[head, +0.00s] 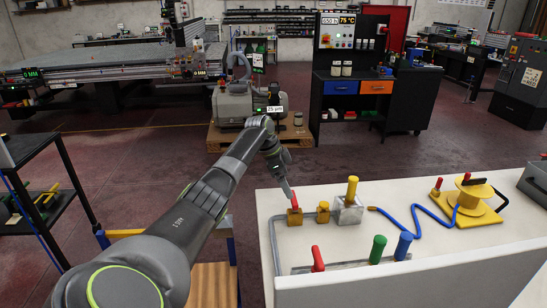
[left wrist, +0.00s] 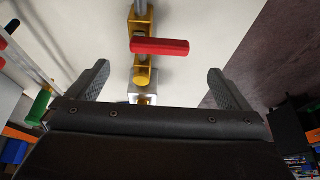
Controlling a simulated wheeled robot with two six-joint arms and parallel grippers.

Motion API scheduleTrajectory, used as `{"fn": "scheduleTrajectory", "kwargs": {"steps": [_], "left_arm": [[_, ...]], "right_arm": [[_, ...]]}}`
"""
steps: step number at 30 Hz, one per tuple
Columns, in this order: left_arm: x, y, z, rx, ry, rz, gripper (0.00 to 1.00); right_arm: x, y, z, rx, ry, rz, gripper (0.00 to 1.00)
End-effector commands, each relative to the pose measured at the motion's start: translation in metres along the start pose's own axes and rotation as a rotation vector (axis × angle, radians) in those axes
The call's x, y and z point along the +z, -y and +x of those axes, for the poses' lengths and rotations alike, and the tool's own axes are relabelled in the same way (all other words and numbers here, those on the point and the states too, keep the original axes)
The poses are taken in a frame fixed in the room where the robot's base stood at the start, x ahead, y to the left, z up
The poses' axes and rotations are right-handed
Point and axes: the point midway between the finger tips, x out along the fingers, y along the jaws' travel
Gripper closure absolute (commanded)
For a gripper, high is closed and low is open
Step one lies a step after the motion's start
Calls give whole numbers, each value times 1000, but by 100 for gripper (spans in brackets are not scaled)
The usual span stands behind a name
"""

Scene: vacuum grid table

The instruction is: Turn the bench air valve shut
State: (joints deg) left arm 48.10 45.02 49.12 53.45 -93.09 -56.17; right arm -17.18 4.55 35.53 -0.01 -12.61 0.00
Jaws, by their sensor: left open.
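The air valve has a yellow body (head: 294,217) on a grey pipe at the left end of the white bench (head: 430,255). Its red lever (left wrist: 160,46) shows in the left wrist view, lying crosswise over the pipe line. In the head view the lever (head: 294,201) is small and close under my gripper. My left gripper (head: 288,191) is open just above and beside the valve. In the left wrist view its fingers (left wrist: 159,72) stand wide apart, with the lever beyond the tips and nothing between them. My right gripper is not in view.
A second yellow fitting (head: 323,213) and a block with a yellow knob (head: 351,195) follow along the line. Red, green (head: 377,250) and blue handles stand near the bench front.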

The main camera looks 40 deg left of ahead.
Motion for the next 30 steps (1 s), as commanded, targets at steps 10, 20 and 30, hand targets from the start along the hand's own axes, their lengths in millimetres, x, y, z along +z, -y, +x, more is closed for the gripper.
{"fn": "scheduleTrajectory", "kwargs": {"steps": [10, 20, 30], "left_arm": [[0, 1, -80, -4, -1, 2, 0], [0, 0, -107, -1, 0, 0, 0], [0, 0, -107, 0, 0, 1, 0]], "right_arm": [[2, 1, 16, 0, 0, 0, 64], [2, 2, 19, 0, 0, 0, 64], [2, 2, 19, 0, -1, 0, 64]]}}
